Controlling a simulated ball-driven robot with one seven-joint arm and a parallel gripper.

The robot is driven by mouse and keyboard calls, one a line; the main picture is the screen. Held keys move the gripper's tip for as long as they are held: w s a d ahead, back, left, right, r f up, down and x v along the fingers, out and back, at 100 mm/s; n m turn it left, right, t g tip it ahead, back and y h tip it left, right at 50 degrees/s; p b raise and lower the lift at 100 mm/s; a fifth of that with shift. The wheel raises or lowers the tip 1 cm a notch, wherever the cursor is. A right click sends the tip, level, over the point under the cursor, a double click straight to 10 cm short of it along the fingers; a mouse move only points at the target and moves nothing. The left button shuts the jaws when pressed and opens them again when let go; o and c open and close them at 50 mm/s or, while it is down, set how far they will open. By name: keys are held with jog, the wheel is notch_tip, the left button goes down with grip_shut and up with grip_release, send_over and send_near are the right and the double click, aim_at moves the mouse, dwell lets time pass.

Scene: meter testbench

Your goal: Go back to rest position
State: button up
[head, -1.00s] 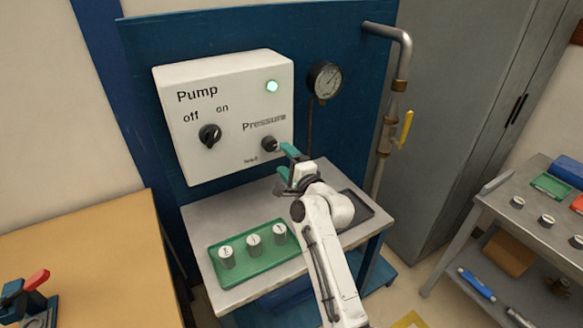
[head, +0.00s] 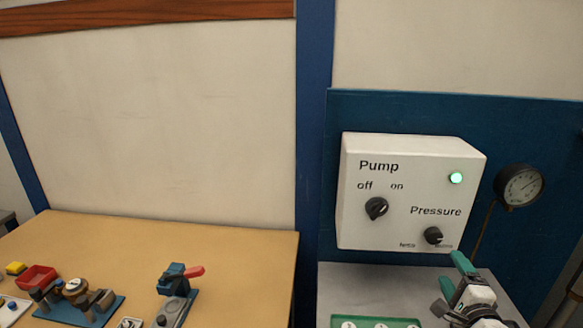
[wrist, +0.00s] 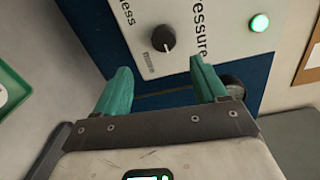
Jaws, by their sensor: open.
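My gripper (head: 453,275) shows at the lower right of the head view, below and just right of the pressure knob (head: 433,236). In the wrist view its two green fingers (wrist: 160,85) are spread with nothing between them. The pressure knob also shows in the wrist view (wrist: 163,38), beyond the fingertips and apart from them. The white pump box (head: 385,155) has an off/on knob (head: 376,208) and a lit green lamp (head: 456,178).
A round gauge (head: 520,187) is mounted right of the box. Below the box is a grey bench top (head: 345,285) with a green tray (head: 372,321). At left, a wooden table (head: 210,250) bears a blue clamp with a red handle (head: 178,285) and other parts.

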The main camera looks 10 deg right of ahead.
jog(key=s+a+f+n+g+y, duration=0.4)
jog(key=s+a+f+n+g, duration=0.5)
jog(key=s+f+n, duration=0.5)
jog(key=s+a+f+n+g, duration=0.2)
jog(key=s+a, duration=0.1)
jog(key=s, duration=0.4)
jog(key=s+a+f+n+g, duration=0.2)
jog(key=s+n, duration=0.1)
jog(key=s, duration=0.4)
jog(key=s+a+f+n+g, duration=0.2)
jog(key=s+a+g, duration=0.1)
jog(key=s, duration=0.4)
jog(key=shift+a+n+y+b, duration=0.3)
jog(key=shift+n+y+b, duration=0.1)
jog(key=shift+b, duration=0.05)
